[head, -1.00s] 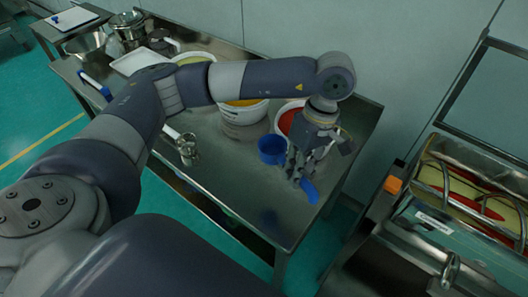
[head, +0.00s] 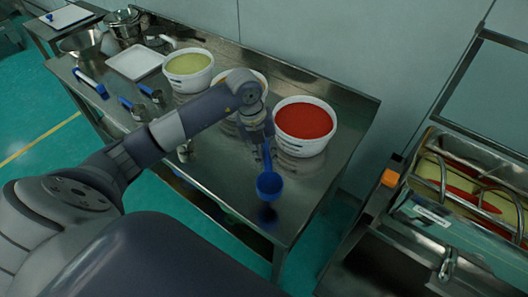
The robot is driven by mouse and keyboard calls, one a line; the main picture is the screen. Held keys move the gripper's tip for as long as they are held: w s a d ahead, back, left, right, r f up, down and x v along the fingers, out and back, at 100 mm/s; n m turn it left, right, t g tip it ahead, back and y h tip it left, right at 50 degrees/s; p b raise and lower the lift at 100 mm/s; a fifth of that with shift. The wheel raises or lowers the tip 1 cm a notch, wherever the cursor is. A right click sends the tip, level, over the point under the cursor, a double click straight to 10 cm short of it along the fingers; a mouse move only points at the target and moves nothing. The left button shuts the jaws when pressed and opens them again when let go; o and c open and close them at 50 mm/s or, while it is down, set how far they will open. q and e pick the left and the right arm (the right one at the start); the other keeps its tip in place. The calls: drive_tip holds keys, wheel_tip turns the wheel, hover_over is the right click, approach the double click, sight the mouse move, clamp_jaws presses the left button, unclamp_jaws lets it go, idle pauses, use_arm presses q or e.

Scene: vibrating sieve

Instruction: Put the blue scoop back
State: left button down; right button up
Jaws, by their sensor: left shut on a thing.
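The blue scoop (head: 269,187) is in the head view, near the front right part of the steel table (head: 225,185). Its round cup hangs at the lower end, and its handle runs up to my left gripper (head: 264,140). My left gripper is shut on the blue scoop's handle; the fingers are partly hidden by the wrist. A dark blue reflection below the cup suggests that the scoop is held above the table. My right gripper is not in view.
A bucket of red material (head: 304,125) stands just right of my left gripper. A bucket of pale yellow material (head: 189,71) and a white tray (head: 135,62) are farther left. Another bucket is partly behind my arm. The sieve machine (head: 465,190) is at the right.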

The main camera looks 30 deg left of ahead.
use_arm(q)
drive_tip(key=shift+a+f+n, duration=0.3)
drive_tip(key=shift+a+n, duration=0.05)
drive_tip(key=shift+n, duration=0.15)
drive_tip(key=shift+f+b, duration=0.7)
drive_tip(key=shift+f, duration=0.1)
wheel_tip(320, 180, down, 4)
drive_tip(key=b, duration=0.3)
drive_tip(key=shift+f, duration=0.2)
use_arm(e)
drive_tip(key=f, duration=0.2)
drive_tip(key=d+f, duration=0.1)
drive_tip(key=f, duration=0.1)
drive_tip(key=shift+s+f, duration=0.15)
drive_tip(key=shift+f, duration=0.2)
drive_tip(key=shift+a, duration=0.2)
use_arm(q)
drive_tip(key=shift+f+b, duration=0.25)
drive_tip(key=shift+b, duration=0.1)
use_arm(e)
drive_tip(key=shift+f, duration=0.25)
